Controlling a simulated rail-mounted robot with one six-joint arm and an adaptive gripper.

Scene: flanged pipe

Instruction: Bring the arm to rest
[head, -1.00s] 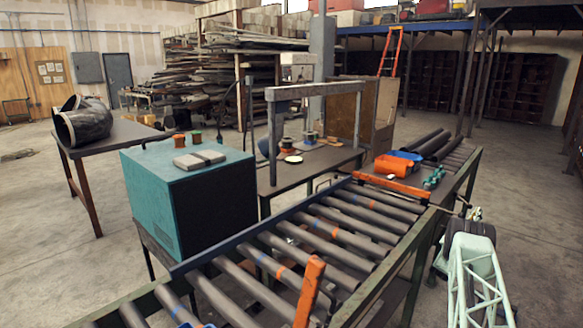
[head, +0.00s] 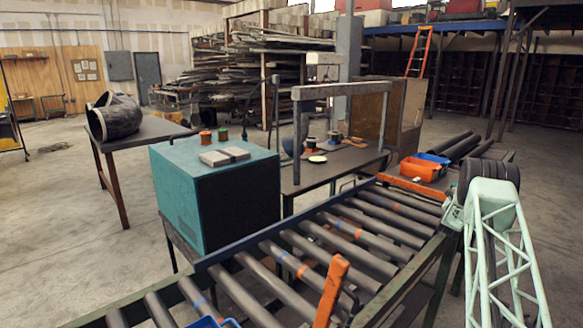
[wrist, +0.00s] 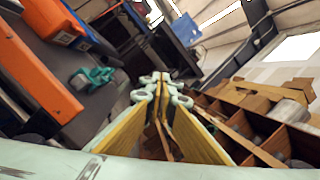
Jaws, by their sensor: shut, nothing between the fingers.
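My gripper (wrist: 155,88) shows in the wrist view. Its two yellow-lined fingers meet at the tips, shut with nothing between them. It is clear of the orange bar, the bin and the green parts at left. In the head view my pale green lattice arm link stands at the right edge, with a dark round joint on top. I cannot make out the fingers in the head view.
The roller conveyor (head: 300,268) runs across the front, with an orange bar (head: 409,186) at its far end. Orange (head: 421,168) and blue bins and dark pipes lie behind. A wooden compartment box (wrist: 262,125) and green parts (wrist: 92,77) flank the gripper in the wrist view.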

